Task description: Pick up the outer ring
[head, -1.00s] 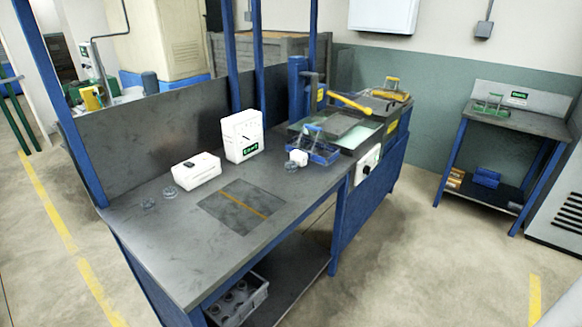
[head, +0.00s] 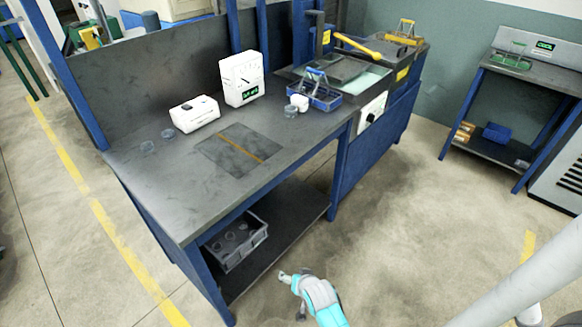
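Two small grey rings stand at the left end of the workbench, one nearer (head: 147,148) and one a little farther back (head: 168,134). Another small grey round piece (head: 290,111) is by the blue basket. I cannot tell which of these is the outer ring. A grey crate (head: 245,246) on the bench's lower shelf holds several dark round parts. The end of my arm, with my gripper (head: 291,294), shows at the bottom centre, over the floor in front of the bench. It is apart from all the rings, and its finger opening is unclear.
The workbench top (head: 190,227) carries a white box (head: 195,113), an upright white device (head: 242,78) and a dark square plate (head: 238,150). A blue basket (head: 322,97) and yellow-handled machine stand right. Blue legs border the shelf. Floor in front is clear.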

